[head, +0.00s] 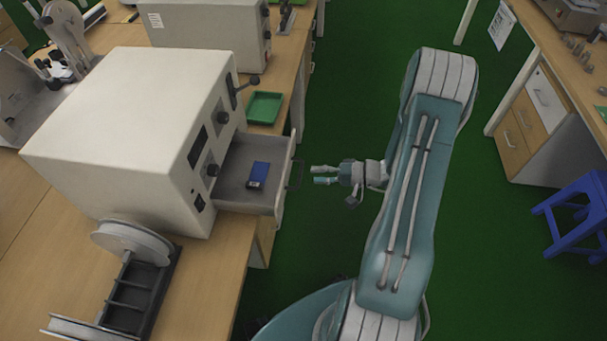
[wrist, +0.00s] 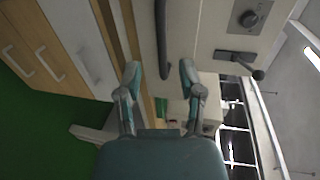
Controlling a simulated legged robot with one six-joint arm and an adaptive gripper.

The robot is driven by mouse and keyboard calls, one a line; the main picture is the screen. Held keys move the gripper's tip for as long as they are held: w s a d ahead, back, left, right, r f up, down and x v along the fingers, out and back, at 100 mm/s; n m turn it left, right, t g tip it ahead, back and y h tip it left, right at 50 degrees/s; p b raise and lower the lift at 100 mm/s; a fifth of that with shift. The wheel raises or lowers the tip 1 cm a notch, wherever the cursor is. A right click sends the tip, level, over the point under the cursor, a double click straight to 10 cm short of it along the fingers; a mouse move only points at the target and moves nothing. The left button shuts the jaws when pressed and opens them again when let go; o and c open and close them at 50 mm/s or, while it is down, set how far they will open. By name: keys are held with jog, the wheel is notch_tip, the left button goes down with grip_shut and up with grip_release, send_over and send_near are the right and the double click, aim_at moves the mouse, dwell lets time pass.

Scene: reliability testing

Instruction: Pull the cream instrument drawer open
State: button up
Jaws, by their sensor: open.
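The cream instrument (head: 130,125) is a box on the wooden bench at the left of the head view. Its drawer (head: 278,180) stands out from the front, open, with a small blue box (head: 258,174) inside. A dark bar handle (head: 297,172) is on the drawer front; it also shows in the wrist view (wrist: 161,45), upright ahead of the fingertips and roughly between them. My gripper (head: 316,175) is open and empty, just right of the handle and apart from it. The fingers also show in the wrist view (wrist: 158,72), spread apart.
A green tray (head: 264,107) sits on the bench behind the drawer. A reel stand (head: 140,290) stands in front of the instrument. A second cream instrument (head: 205,28) is at the back. Open green floor (head: 340,100) lies around my arm. A blue stool (head: 580,215) is far right.

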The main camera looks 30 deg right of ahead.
jog(key=v, duration=0.6)
jog(key=shift+d, duration=0.2)
